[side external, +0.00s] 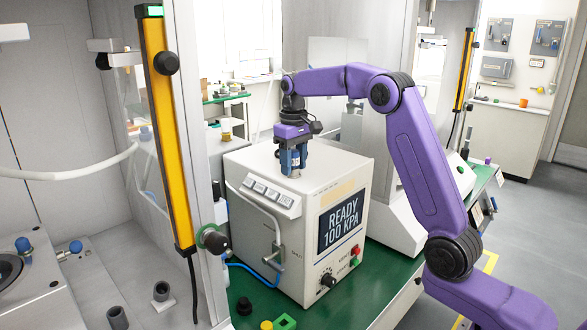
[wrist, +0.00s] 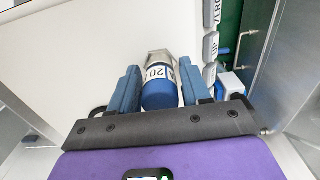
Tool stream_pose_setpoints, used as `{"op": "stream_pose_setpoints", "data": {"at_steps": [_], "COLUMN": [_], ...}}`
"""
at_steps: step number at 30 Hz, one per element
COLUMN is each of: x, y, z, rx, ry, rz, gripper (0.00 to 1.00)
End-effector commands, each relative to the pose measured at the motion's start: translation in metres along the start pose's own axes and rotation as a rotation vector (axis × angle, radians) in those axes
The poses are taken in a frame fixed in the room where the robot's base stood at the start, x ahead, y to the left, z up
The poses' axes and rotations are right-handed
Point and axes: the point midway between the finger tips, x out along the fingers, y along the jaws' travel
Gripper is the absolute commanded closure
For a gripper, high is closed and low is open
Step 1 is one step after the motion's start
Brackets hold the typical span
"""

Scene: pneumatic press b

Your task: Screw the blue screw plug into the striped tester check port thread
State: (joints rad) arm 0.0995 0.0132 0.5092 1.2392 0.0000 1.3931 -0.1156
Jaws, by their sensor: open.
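The tester (side external: 250,180) is a white box with a screen reading "READY 100 KPA". My gripper (side external: 292,172) points down at its top face, with blue fingers. In the wrist view, my gripper (wrist: 159,72) is open, one finger on each side of the blue screw plug (wrist: 160,97). The plug carries a white band marked "20". A silver faceted fitting (wrist: 160,57) is in line with the plug's far end, at the tester's top. The thread is hidden, so I cannot tell how deep the plug sits. No stripes are clear on the fitting. In the side view the fingers mostly hide the plug.
A row of labelled buttons (side external: 266,194) lines the tester's left top edge, with a hose and valve below it. A yellow post (side external: 167,125) stands to the left. The green bench (side external: 375,300) holds small yellow and green parts at the front.

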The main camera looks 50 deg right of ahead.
Motion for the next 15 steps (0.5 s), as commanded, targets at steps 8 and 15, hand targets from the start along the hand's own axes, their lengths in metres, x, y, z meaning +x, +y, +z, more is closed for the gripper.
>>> {"op": "stream_pose_setpoints", "data": {"at_steps": [8, 15], "x": [0.0000, 0.0001], "y": [0.0000, -0.0001], "z": [0.0000, 0.0000], "rx": [0.002, 0.089], "ry": [0.000, 0.000], "rz": [0.000, 0.000], "gripper": [0.87, 0.87]}}
